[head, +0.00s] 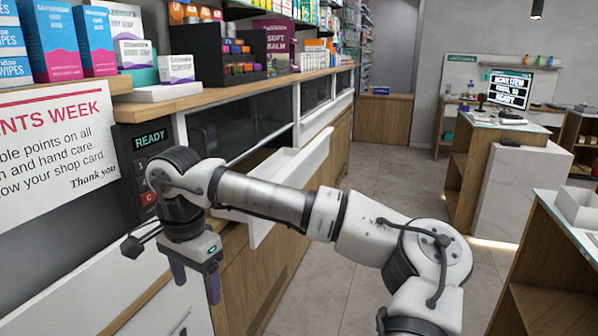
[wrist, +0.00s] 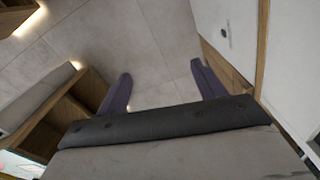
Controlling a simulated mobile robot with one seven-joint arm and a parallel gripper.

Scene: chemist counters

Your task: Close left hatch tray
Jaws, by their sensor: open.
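The left hatch tray (head: 308,162) is white and stands pulled out from the nearer dark hatch (head: 225,128) in the counter at the left of the head view. My arm crosses in front of it and hides part of its middle. My gripper (head: 196,283) points down to the left of the tray and nearer to me, in front of the counter and apart from the tray. Its two purple fingers are spread with nothing between them. The wrist view shows the open fingers (wrist: 162,75) over grey floor tiles; I cannot make out the tray there.
A black keypad panel (head: 140,165) reading READY is beside the hatch. Boxed goods (head: 90,42) stand on the shelf above. Another white-fronted hatch (head: 325,114) lies farther along. Tiled floor (head: 385,165) is clear; a wooden counter (head: 555,260) stands at right.

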